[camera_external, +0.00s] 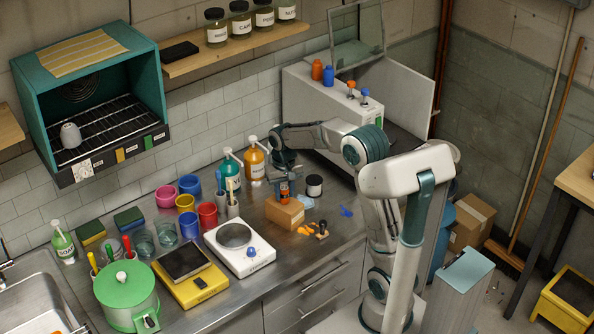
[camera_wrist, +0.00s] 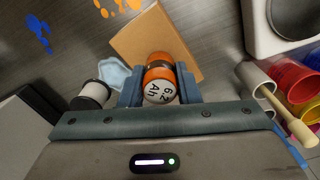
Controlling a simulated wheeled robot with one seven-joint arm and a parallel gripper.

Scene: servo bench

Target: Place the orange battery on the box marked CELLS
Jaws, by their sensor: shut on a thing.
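The orange battery (camera_wrist: 160,72) has a dark band and a pale end marked "62 Ah". My gripper (camera_wrist: 159,86) is shut on it, one finger on each side. In the external view the battery (camera_external: 284,194) is upright at the small cardboard box (camera_external: 285,215) on the bench. In the wrist view the box (camera_wrist: 150,32) lies beyond and under the battery. I cannot tell whether the battery touches the box top. No CELLS marking is readable on the box.
A black-and-white spool (camera_external: 314,186) and a pale blue cloth (camera_wrist: 114,74) are beside the box.

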